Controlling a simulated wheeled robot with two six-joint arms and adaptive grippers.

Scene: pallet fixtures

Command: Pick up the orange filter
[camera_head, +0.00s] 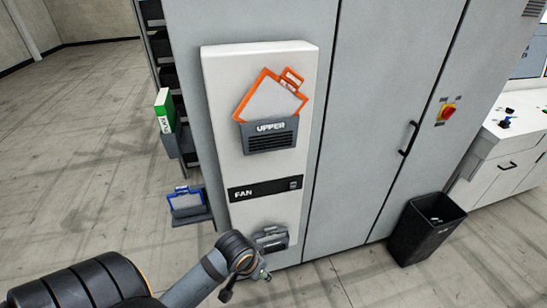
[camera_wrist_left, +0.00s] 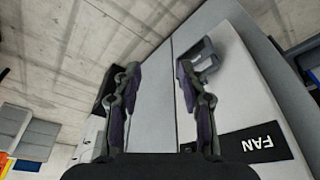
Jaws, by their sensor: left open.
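The orange filter (camera_head: 264,91) has an orange frame, a pale centre and a small handle at its upper right. It sits tilted in the grey pocket marked UPPER (camera_head: 268,138) on the white FAN panel, and its lower edge is hidden by the pocket. My left gripper (camera_head: 262,274) is low by the panel's bottom end, well below the orange filter, partly hidden by its own wrist. In the left wrist view the two fingers (camera_wrist_left: 160,85) are apart with nothing held between them. I cannot make out the orange filter there. My right gripper is not in view.
A grey lower pocket (camera_head: 271,238) is close to my left gripper. A green item (camera_head: 165,110) and a blue-framed item (camera_head: 186,202) are on holders left of the cabinet. A dark bin (camera_head: 426,228) stands at right. Floor at left is clear.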

